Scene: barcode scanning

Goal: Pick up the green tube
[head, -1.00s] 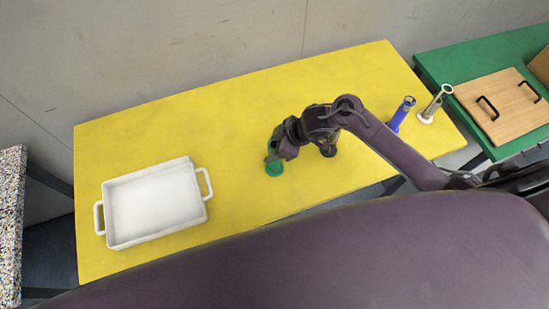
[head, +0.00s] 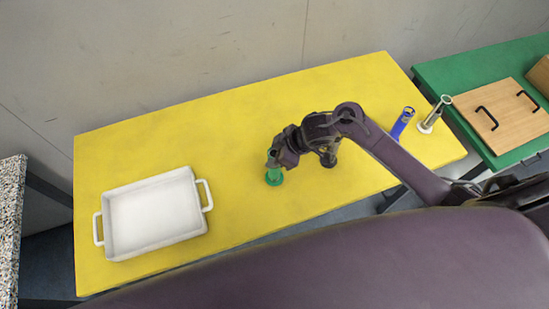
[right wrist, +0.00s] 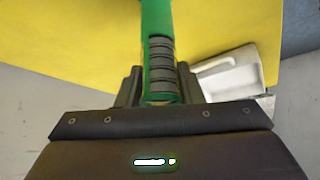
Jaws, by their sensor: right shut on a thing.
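The green tube (head: 273,178) is on the yellow table, right of the white tray, and its round base shows below my right gripper (head: 273,160). My right gripper is shut on the tube. The upper part of the tube is mostly hidden by the gripper in the head view. My left gripper is not in view.
The white tray (head: 107,244) with two handles stands on the left of the yellow table (head: 230,115). A wooden board (head: 515,120) with black handles lies on the green table (head: 465,66).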

